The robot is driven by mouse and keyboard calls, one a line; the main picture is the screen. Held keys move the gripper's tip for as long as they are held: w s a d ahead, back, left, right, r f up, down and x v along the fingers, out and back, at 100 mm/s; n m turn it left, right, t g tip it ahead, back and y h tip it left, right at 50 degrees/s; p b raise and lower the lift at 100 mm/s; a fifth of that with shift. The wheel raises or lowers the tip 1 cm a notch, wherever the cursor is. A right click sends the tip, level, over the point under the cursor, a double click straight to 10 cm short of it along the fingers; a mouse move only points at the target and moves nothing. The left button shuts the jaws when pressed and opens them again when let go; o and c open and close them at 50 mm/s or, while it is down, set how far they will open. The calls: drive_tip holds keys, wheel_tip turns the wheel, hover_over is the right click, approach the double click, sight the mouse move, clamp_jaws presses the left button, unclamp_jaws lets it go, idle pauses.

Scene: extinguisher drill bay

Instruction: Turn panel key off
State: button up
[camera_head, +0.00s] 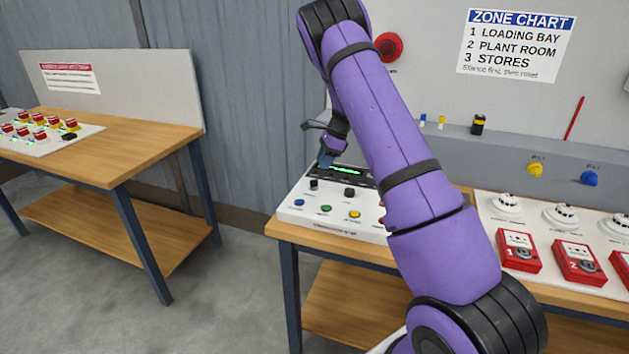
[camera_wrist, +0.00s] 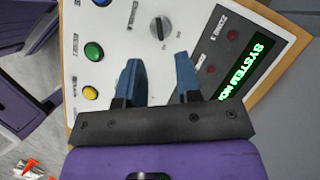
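The white control panel (camera_head: 292,212) stands on the left end of the right-hand bench. In the head view it has two dark knobs, a left one (camera_head: 314,184) and a right one (camera_head: 349,192). In the wrist view one grey round switch with a raised grip (camera_wrist: 160,27) shows, beyond my fingertips; which knob is the panel key I cannot tell. My gripper (camera_wrist: 158,72) is open, with two blue fingers apart and nothing between them. In the head view my gripper (camera_head: 326,160) is over the panel's back edge, near the lit green display (camera_head: 345,170).
The panel has blue (camera_head: 299,202), green (camera_head: 326,208) and yellow (camera_head: 354,214) buttons. White detectors (camera_head: 507,204) and red call points (camera_head: 518,252) lie to the right. A grey ledge (camera_head: 520,155) runs behind. Another bench (camera_head: 130,150) stands left, with floor between.

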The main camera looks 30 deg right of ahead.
sight(314, 184)
drive_tip(key=x, duration=0.8)
clamp_jaws()
